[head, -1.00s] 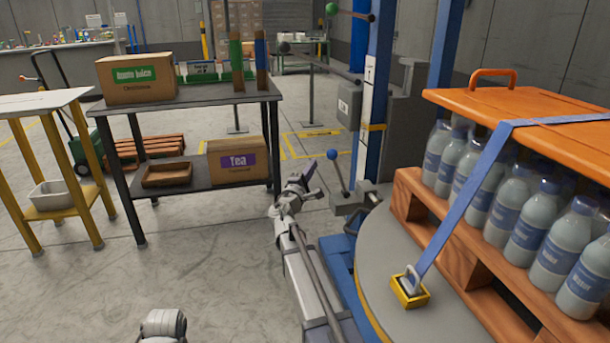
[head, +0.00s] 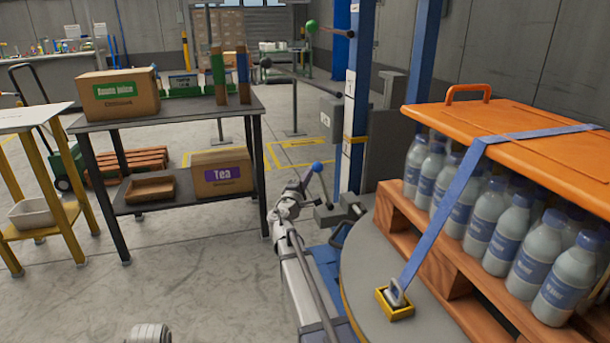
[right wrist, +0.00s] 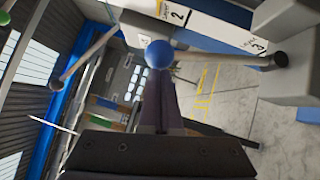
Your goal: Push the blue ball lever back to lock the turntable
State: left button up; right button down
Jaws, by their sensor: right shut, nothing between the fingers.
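The blue ball (head: 317,167) tops a short grey lever that rises from a grey box (head: 326,214) beside the turntable. In the head view the lever leans slightly left. My right gripper (head: 306,181) is shut and empty, just left of and below the ball. In the right wrist view, the blue ball (right wrist: 159,54) is right at the tips of the shut fingers (right wrist: 161,78); I cannot tell whether they touch. The turntable (head: 365,271) carries a wooden pallet (head: 393,216) of bottles under an orange cover.
A blue post (head: 358,90) stands behind the lever, with a green ball lever (head: 312,27) and a dark-knobbed rod higher up. A dark shelf table (head: 180,110) with boxes stands to the left.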

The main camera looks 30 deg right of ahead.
jog(key=s+d+r+m+g+y+p, duration=0.2)
jog(key=d+m+p, duration=0.3)
jog(key=d+p, duration=0.4)
jog(key=shift+s+d+r+y, duration=0.35)
jog(key=shift+d+y, duration=0.25)
jog(key=shift+d, duration=0.45)
jog(key=shift+s+d, duration=0.1)
jog(key=shift+d, duration=0.1)
